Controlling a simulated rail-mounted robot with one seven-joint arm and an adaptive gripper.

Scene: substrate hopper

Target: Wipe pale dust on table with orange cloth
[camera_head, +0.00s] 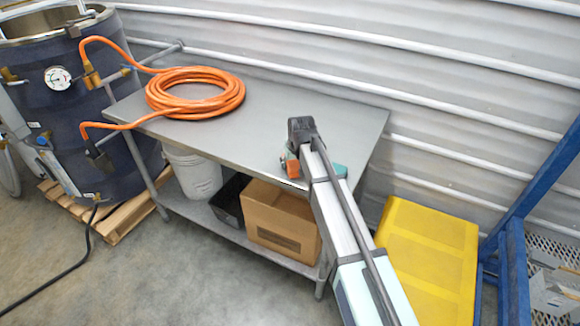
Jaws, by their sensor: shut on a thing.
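The metal table (275,105) stands against the corrugated wall, with a grey top. My gripper (286,163) is near the table's front edge, right of the middle, and is mostly hidden by my arm. It is shut on the orange cloth (292,168), of which only a small orange patch shows beside my arm. I cannot tell whether the cloth touches the tabletop. No pale dust can be made out on the visible grey top; my arm covers part of the right side.
A coiled orange hose (196,112) lies on the table's left half and runs to a dark tank (60,125). A white bucket (193,172) and cardboard box (280,218) sit on the lower shelf. A yellow bin (425,245) and blue rack (515,225) stand right.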

